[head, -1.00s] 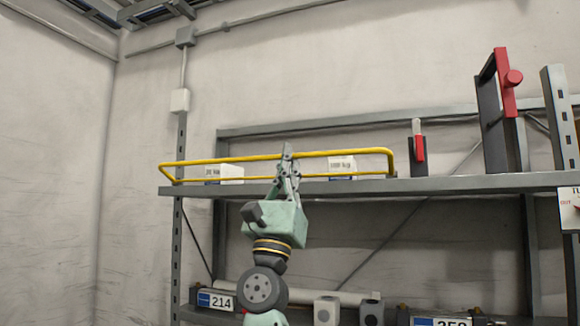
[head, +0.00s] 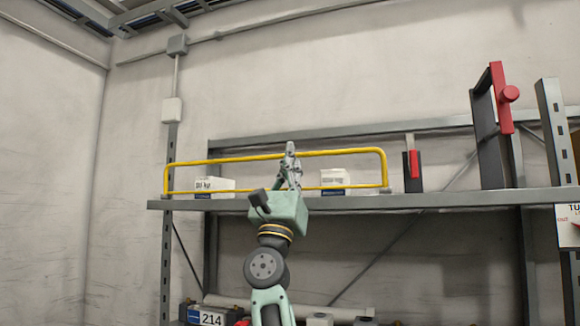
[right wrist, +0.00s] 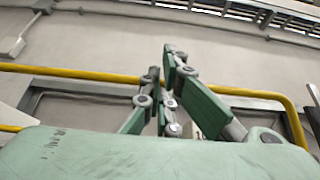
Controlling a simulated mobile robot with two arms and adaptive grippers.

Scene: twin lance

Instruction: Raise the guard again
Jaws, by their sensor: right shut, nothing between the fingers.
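The yellow guard (head: 225,161) is a tube frame along the front edge of the upper shelf. It stands about upright in the head view, its top bar above the boxes. My right gripper (head: 290,148) is at the middle of the top bar, its fingers pointing up and shut with nothing between them. In the right wrist view the fingers (right wrist: 170,62) overlap the yellow top bar (right wrist: 75,73); whether they touch it I cannot tell. My left gripper is in no view.
Two white boxes (head: 214,185) (head: 333,178) stand on the grey shelf (head: 420,200) behind the guard. To the right are a small red-handled device (head: 413,163) and a tall red-handled lever (head: 501,98). A label reading 214 (head: 210,318) is on the lower level.

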